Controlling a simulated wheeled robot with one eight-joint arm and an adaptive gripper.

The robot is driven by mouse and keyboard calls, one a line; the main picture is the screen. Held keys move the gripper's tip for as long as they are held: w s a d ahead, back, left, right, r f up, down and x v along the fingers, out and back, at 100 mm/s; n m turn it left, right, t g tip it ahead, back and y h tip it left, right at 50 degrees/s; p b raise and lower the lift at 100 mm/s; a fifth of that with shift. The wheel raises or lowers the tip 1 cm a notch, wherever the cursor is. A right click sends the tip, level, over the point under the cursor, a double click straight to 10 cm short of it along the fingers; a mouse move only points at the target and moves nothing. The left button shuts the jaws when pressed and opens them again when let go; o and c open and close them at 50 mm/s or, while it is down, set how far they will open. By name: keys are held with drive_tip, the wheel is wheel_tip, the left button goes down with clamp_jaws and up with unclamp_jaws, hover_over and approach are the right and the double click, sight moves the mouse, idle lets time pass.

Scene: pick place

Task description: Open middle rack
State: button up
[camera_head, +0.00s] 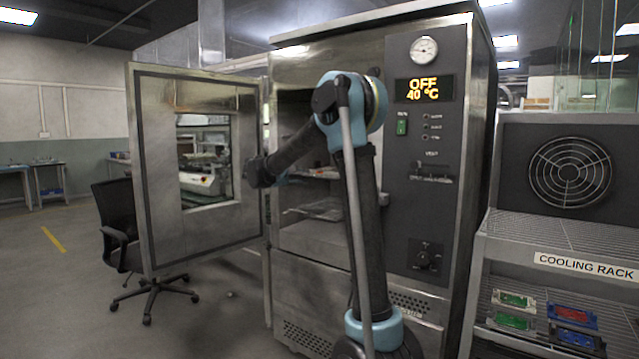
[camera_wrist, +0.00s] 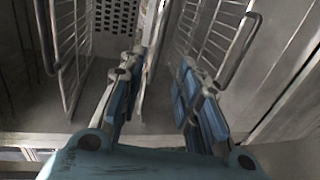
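The oven (camera_head: 310,255) stands open in the head view, with wire racks (camera_head: 320,209) inside. My arm crosses in front of the opening, and my gripper's fingers cannot be made out there. In the wrist view my gripper (camera_wrist: 160,75) is open, with blue pads on both fingers, and points into the oven. A wire rack (camera_wrist: 72,50) with a front bar lies left of the fingers, and another rack (camera_wrist: 212,35) lies right of them. A narrow metal edge (camera_wrist: 150,65) shows between the fingers, closer to the left one. I cannot tell whether it is touched.
The oven door (camera_head: 155,180) is swung wide open to the left, near an office chair (camera_head: 118,215). A cooling rack (camera_head: 550,240) with several coloured boards stands at the right. The oven display (camera_head: 423,88) reads OFF, 40 °C.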

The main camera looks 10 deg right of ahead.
sight(319, 178)
drive_tip(key=x, duration=1.4)
drive_tip(key=shift+w+d, duration=0.25)
drive_tip(key=shift+d, duration=0.05)
clamp_jaws()
